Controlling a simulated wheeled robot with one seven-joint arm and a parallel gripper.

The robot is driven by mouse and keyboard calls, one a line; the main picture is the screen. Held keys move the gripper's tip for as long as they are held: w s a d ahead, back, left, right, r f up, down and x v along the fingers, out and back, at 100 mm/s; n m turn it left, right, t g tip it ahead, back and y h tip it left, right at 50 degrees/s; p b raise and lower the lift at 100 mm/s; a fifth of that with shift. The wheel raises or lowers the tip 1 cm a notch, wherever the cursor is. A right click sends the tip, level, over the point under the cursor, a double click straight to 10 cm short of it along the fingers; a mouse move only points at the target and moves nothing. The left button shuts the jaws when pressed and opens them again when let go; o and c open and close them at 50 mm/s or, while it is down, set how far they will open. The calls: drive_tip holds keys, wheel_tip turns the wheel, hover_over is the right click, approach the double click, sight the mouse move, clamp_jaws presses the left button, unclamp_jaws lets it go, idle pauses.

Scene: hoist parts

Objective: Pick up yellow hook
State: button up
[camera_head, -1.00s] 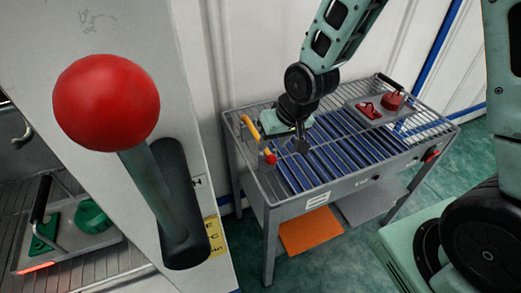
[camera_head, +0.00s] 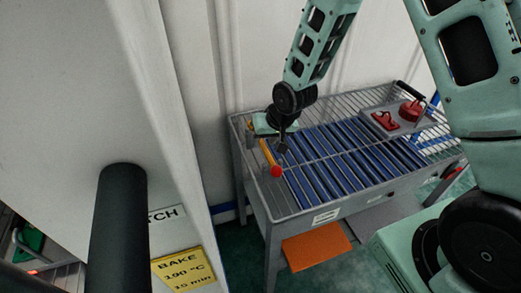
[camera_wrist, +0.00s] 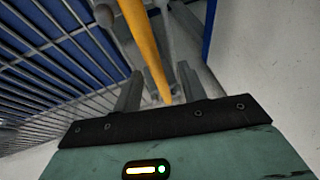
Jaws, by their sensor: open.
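The yellow hook (camera_head: 266,152) shows as a slim yellow bar at the left end of the wire-topped roller table (camera_head: 325,208). A red ball (camera_head: 276,171) is at its near end. My gripper (camera_head: 281,146) is low over this end of the table, close beside the yellow bar, and partly covers the area behind it. In the wrist view, the yellow bar (camera_wrist: 143,42) runs from the top edge down between the two spread fingers of my gripper (camera_wrist: 160,88). The fingers look apart from the bar. Whether the bar lies fully at fingertip depth is hard to tell.
A grey tray (camera_head: 405,126) with red parts (camera_head: 411,110) sits at the table's far right. Blue rollers (camera_head: 345,155) fill the middle. A wall stands close behind. A pale cabinet with a black lever (camera_head: 118,225) and yellow label (camera_head: 183,270) fills the left.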

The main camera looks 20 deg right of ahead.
drive_tip(key=shift+d+b+x, duration=0.15)
drive_tip(key=shift+b+x, duration=0.7)
drive_tip(key=shift+x, duration=0.5)
drive_tip(key=shift+d+b+x, duration=0.15)
drive_tip(key=shift+b+x, duration=0.65)
drive_tip(key=shift+x, duration=0.55)
clamp_jaws()
